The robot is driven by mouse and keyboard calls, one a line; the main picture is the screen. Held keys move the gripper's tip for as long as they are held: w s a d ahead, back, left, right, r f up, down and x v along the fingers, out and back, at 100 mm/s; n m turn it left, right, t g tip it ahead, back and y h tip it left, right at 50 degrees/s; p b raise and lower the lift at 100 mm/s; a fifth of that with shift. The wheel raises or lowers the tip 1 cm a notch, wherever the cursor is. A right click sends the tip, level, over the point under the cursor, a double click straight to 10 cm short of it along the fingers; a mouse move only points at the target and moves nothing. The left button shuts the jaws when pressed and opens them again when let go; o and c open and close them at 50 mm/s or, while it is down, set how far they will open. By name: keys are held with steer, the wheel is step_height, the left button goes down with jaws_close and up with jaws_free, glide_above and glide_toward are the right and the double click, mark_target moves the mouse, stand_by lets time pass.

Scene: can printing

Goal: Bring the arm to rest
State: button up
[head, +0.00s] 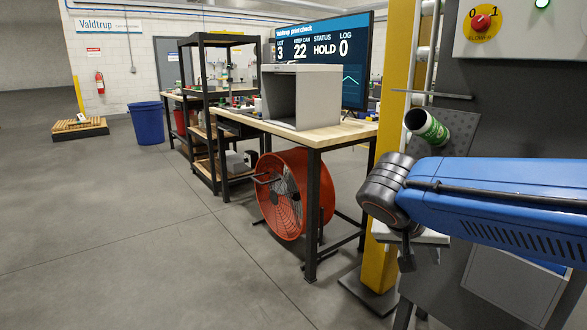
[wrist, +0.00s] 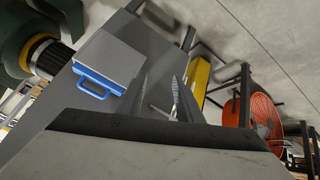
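My blue arm (head: 500,195) reaches in from the right in the head view, ending in a dark grey wrist joint (head: 386,190) in front of the wooden bench. In the wrist view my gripper (wrist: 162,76) shows two dark fingers standing apart, with nothing seen held between them. The gripper is largely hidden behind the arm and wrist in the head view. A green can (head: 434,130) with a dark open end lies tilted by a grey perforated panel, just above my arm.
A yellow post (head: 395,100) stands close behind my wrist. An orange fan (head: 284,200) sits under the wooden bench (head: 345,133), which holds a grey box (head: 305,96). A blue-handled case (wrist: 108,62) shows in the wrist view.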

steer(key=s+d+f+n+y, duration=0.1)
steer(key=s+f+n+y, duration=0.4)
steer(key=s+f, duration=0.4)
steer(key=s+y, duration=0.1)
steer(key=s, duration=0.3)
steer(key=shift+d+f+n, duration=0.25)
steer(key=shift+d+n, duration=0.05)
